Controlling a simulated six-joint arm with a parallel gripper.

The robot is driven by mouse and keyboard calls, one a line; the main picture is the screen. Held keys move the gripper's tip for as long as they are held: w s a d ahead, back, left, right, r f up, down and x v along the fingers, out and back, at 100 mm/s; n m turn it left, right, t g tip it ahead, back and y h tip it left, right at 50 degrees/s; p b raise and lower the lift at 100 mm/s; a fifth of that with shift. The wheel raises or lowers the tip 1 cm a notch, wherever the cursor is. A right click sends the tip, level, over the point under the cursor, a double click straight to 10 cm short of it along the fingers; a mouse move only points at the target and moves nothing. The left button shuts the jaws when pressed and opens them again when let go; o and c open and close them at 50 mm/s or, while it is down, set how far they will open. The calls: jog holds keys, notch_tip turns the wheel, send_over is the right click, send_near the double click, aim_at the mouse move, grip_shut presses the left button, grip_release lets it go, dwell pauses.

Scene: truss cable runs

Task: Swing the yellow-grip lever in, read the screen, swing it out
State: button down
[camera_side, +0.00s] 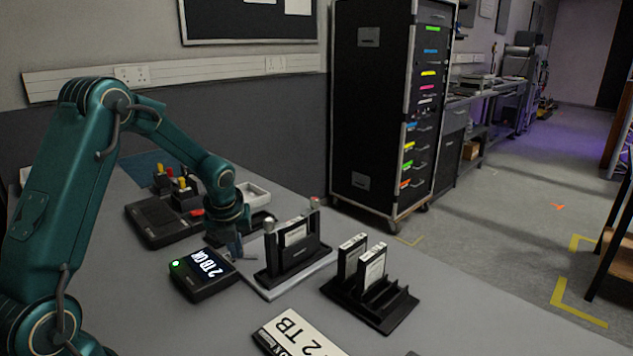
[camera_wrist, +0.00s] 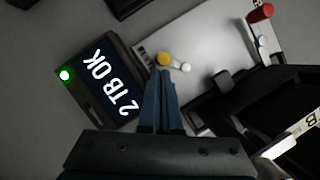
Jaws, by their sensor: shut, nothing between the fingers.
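The yellow-grip lever (camera_wrist: 163,58) shows in the wrist view at the near edge of a pale base plate, beside a small white post. My gripper (camera_wrist: 160,74) is shut and empty, its fingertips just short of the yellow grip; whether they touch I cannot tell. In the side view my gripper (camera_side: 237,251) is low between the screen and the dock. The screen (camera_side: 205,272) reads "2 TB OK" with a green light lit; it also shows in the wrist view (camera_wrist: 98,85). The black dock (camera_side: 292,262) holds an upright drive with a white label.
A red-grip lever (camera_wrist: 261,13) is on the plate's far side. A black rack (camera_side: 372,305) with two drives stands right of the dock. A sign (camera_side: 298,336) with "2 TB" lies in front. A control box (camera_side: 160,222) and white tray (camera_side: 254,194) are behind.

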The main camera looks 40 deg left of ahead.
jog(key=shift+w+a, duration=0.1)
jog(key=shift+a, duration=0.35)
jog(key=shift+w+a, duration=0.25)
jog(key=shift+a, duration=0.3)
jog(key=shift+w+a, duration=0.7)
jog(key=shift+w, duration=0.15)
jog(key=shift+d, duration=0.1)
dwell(1.1)
jog(key=shift+d, duration=0.75)
